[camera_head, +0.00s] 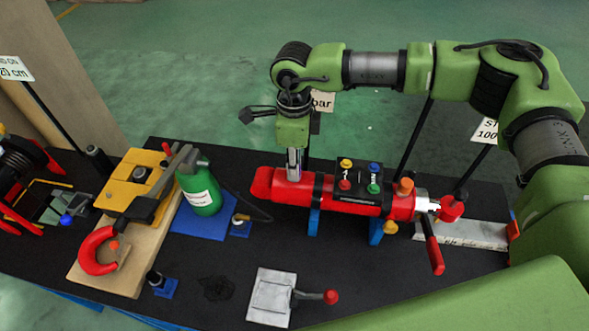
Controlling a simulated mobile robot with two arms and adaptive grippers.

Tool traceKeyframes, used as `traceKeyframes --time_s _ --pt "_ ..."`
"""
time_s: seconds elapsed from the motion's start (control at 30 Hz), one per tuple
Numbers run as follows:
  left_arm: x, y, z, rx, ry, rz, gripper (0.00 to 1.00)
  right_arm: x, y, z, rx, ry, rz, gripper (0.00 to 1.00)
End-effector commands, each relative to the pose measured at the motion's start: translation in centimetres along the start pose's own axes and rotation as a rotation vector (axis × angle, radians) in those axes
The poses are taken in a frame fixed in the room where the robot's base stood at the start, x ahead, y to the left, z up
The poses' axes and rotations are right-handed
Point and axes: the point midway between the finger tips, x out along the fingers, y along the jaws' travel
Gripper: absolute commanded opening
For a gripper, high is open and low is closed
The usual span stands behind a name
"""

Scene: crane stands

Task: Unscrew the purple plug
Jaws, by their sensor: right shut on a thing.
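I cannot make out a purple plug in the head view; it may be hidden or too small to tell. A red cylinder (330,196) lies on blue supports on the black table. My right gripper (294,165) points down at the left part of this cylinder, below the green wrist. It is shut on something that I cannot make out. Whether it touches the cylinder is unclear. My left gripper is not in view.
A control box (359,177) with coloured buttons sits on the cylinder. A red-tipped handle (433,252) hangs at its right end. A green bottle (201,190), a yellow device (132,180) and a white plate with a red-knobbed lever (272,297) stand nearby. The front-centre table is partly clear.

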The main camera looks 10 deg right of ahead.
Motion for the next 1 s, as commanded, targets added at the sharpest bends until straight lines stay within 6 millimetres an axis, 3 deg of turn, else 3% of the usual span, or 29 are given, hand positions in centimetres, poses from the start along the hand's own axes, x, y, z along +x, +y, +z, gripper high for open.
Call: traceKeyframes --time_s 0.1,0.3,0.7,1.0 --pt "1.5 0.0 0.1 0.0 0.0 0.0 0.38 0.3 -0.1 0.1 -0.149 -0.003 -0.004 0.0" --pt "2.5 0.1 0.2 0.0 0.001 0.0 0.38 0.0 -0.2 0.1 -0.359 -0.002 -0.005 0.0" --pt "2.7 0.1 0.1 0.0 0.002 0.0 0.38 -0.2 -0.2 0.1 -0.41 -0.003 -0.007 0.0" --pt "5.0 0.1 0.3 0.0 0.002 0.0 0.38 -0.1 -0.2 0.1 -0.755 -0.002 -0.009 0.0"
